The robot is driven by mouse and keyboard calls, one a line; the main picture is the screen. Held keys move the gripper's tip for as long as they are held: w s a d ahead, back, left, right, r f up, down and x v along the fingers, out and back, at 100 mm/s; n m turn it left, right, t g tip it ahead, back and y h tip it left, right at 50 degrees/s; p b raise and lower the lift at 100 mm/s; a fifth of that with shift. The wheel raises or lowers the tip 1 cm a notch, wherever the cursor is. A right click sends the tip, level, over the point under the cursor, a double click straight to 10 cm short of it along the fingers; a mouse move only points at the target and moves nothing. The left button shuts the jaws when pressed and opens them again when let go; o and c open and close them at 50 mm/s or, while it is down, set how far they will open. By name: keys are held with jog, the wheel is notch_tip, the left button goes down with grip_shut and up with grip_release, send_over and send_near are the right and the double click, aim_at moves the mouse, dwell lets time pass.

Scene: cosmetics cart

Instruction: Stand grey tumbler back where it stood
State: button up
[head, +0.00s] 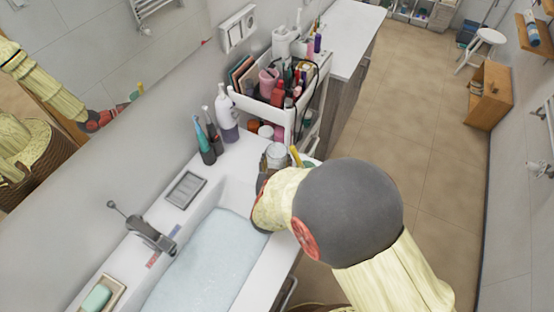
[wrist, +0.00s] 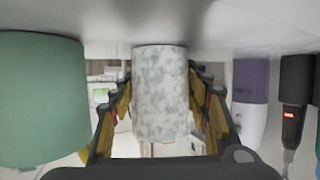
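The grey tumbler, pale with a mottled grey pattern, is in the middle of the wrist view (wrist: 161,95). That view is upside down, with the counter along the top. My gripper (wrist: 161,80) has one finger on each side of the tumbler, close against its walls, and looks shut on it. The tumbler looks upright. Its base is at or just above the counter; I cannot tell whether it touches. In the head view the tumbler (head: 277,153) shows past my wrist, near the counter's far corner. My arm hides most of my gripper there.
A green cup (wrist: 42,98) stands beside the tumbler. On the other side are a white-and-purple bottle (head: 227,115) and dark electric toothbrushes (head: 206,148). A full cosmetics cart (head: 280,108) stands just behind. The water-filled basin (head: 210,265) lies in front.

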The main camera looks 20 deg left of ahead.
jog(key=shift+o, duration=0.8)
jog(key=shift+s+r, duration=0.1)
jog(key=shift+r, duration=0.15)
jog(key=p+v, duration=0.2)
jog(key=v, duration=0.9)
jog(key=shift+s+d+r, duration=0.1)
jog(key=shift+s+d, duration=0.05)
jog(key=shift+s, duration=0.2)
